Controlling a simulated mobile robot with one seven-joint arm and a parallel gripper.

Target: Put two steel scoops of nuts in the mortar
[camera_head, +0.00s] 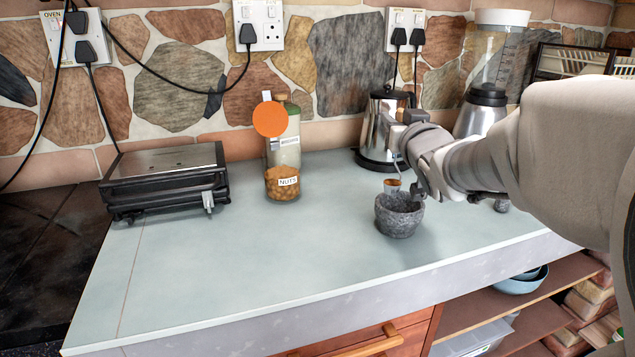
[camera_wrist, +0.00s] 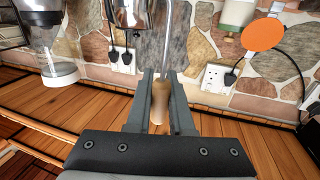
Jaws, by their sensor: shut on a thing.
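The grey stone mortar (camera_head: 398,222) stands upright on the counter, right of centre. My gripper (camera_head: 408,145) is just above it, shut on the steel scoop (camera_head: 392,186). The scoop's small bowl hangs over the mortar's back rim and looks brown inside; whether that is nuts is unclear. In the wrist view, my gripper (camera_wrist: 161,80) pinches the scoop's brown handle, and its thin steel rod (camera_wrist: 167,45) runs out of the top of the frame. The jar labelled NUTS (camera_head: 283,190) stands to the left, filled brown. The mortar's inside is mostly hidden.
An orange disc (camera_head: 270,118) shows in front of a taller pale jar (camera_head: 287,150) behind the nuts. A black grill (camera_head: 165,180) stands at left, a steel kettle (camera_head: 378,125) and a blender (camera_head: 485,105) at the back. The counter's front middle (camera_head: 260,250) is clear.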

